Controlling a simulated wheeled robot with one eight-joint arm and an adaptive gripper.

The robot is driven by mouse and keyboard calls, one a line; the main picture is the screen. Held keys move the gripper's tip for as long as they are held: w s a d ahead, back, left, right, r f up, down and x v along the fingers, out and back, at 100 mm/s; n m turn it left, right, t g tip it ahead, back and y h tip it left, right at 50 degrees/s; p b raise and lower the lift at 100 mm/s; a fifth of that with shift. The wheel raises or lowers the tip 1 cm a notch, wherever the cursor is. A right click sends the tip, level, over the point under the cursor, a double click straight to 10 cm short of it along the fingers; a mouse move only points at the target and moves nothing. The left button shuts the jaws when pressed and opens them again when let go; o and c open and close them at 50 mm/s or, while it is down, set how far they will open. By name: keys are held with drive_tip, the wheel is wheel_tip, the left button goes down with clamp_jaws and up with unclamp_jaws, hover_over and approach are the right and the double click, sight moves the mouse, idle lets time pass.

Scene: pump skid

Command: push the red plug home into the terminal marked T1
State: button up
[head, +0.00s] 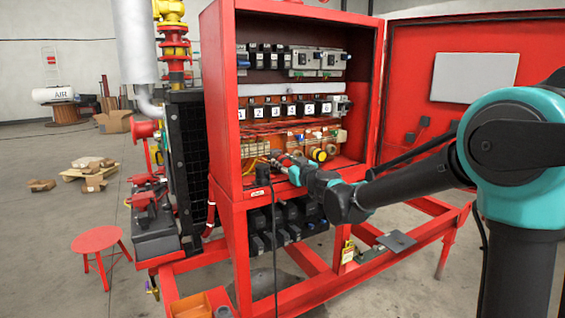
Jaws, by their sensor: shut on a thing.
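My gripper (284,162) reaches into the lower part of the open red cabinet (223,120) from the right. It is shut, with a small reddish piece at its tip that looks like the red plug, mostly hidden by the fingers. The tip is close to the lower row of fittings and wires. I cannot tell whether the plug touches a terminal. The mark T1 is too small to read in this view.
A black connector (262,174) with a hanging cable is at the cabinet's front lower edge. Yellow-and-black round parts (318,155) sit right of my gripper. The cabinet door (500,60) stands open at right, behind my arm. A red stool (97,241) stands at left.

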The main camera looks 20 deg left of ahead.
sight(286, 163)
drive_tip(key=shift+v, duration=2)
drive_tip(key=d+n, duration=0.1)
drive_tip(key=d+r+n, duration=0.1)
drive_tip(key=d, duration=0.1)
drive_tip(key=shift+s+d, duration=0.25)
drive_tip(key=shift+d, duration=0.05)
drive_tip(key=w+d+n, duration=0.1)
drive_tip(key=d+n, duration=0.1)
drive_tip(key=n, duration=0.1)
drive_tip(key=w+d+n, duration=0.1)
drive_tip(key=n, duration=0.1)
drive_tip(key=shift+w+d+f, duration=0.3)
drive_tip(key=shift+d+f, duration=0.05)
drive_tip(key=shift+d, duration=0.05)
drive_tip(key=shift+w+d+f+n, duration=0.1)
drive_tip(key=shift+w+d+n, duration=0.3)
drive_tip(key=shift+n, duration=0.3)
drive_tip(key=shift+w, duration=0.15)
drive_tip(key=shift+x, duration=2.65)
drive_tip(key=shift+x, duration=1.3)
